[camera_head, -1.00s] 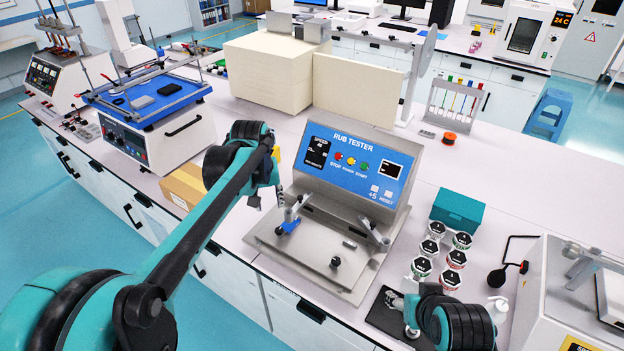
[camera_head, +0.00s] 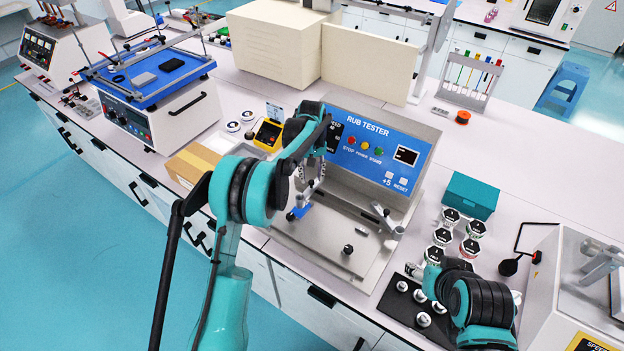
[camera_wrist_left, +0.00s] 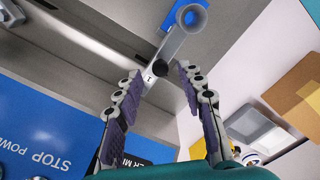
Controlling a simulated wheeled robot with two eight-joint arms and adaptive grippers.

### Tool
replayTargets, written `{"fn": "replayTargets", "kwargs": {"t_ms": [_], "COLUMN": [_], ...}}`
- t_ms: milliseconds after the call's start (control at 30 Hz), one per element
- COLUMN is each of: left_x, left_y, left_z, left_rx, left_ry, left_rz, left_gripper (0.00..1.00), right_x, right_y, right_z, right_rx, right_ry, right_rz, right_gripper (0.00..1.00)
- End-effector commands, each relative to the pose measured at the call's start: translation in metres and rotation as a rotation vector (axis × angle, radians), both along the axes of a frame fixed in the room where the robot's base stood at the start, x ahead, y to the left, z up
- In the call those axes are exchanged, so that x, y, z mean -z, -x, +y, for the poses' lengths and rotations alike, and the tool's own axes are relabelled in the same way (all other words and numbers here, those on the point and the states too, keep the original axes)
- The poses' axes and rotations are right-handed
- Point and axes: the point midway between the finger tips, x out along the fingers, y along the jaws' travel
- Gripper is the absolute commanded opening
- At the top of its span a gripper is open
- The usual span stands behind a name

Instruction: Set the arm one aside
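The rub tester (camera_head: 318,250) is a metal machine with a blue panel. Its left arm (camera_wrist_left: 168,52) carries a "1" label, a black knob and a grey cup beside a blue piece. In the head view this arm's blue-tipped end (camera_head: 300,211) shows below my left gripper (camera_head: 310,182). My left gripper is open, its two purple-padded fingers (camera_wrist_left: 158,78) apart on either side of the arm's labelled end; contact is not clear. A second arm (camera_head: 386,219) stands on the right of the plate. My right gripper (camera_head: 412,271) is near the black tray, mostly hidden by its own arm.
The black tray (camera_head: 392,310) holds several round metal pieces. Several small jars (camera_head: 443,236) and a teal box (camera_head: 470,195) stand right of the tester. A cardboard box (camera_head: 193,166) and a yellow device (camera_head: 268,134) lie to its left.

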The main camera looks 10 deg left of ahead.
Motion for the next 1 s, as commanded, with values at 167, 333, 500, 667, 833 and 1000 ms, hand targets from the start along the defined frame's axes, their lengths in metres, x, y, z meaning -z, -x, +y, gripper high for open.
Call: {"fn": "replayTargets", "kwargs": {"t_ms": [167,333,500,667,833,1000], "left_x": [0.018,0.021,0.020,0.020,0.020,0.020], "left_y": [0.000,0.000,0.000,0.000,0.000,0.003], "left_z": [0.000,0.000,0.000,0.000,0.001,0.012], "left_rx": [0.000,0.000,0.000,0.000,0.001,0.007], "left_ry": [0.000,0.000,0.000,0.000,0.000,0.000], "left_rz": [0.000,0.000,0.000,0.000,0.000,0.000], "left_gripper": [0.39,0.39,0.31,0.00,0.00,0.00], "right_x": [0.003,0.003,0.003,0.003,0.003,0.004], "right_y": [0.000,0.000,0.000,0.000,0.000,0.000], "right_z": [0.000,0.000,0.000,0.000,0.000,0.000], "right_rx": [0.000,0.000,0.000,0.000,0.000,0.000], "right_ry": [0.000,0.000,0.000,0.000,0.000,0.000], "right_rz": [0.000,0.000,0.000,0.000,0.000,0.000], "right_gripper": [0.57,0.57,0.57,0.57,0.57,0.57]}}
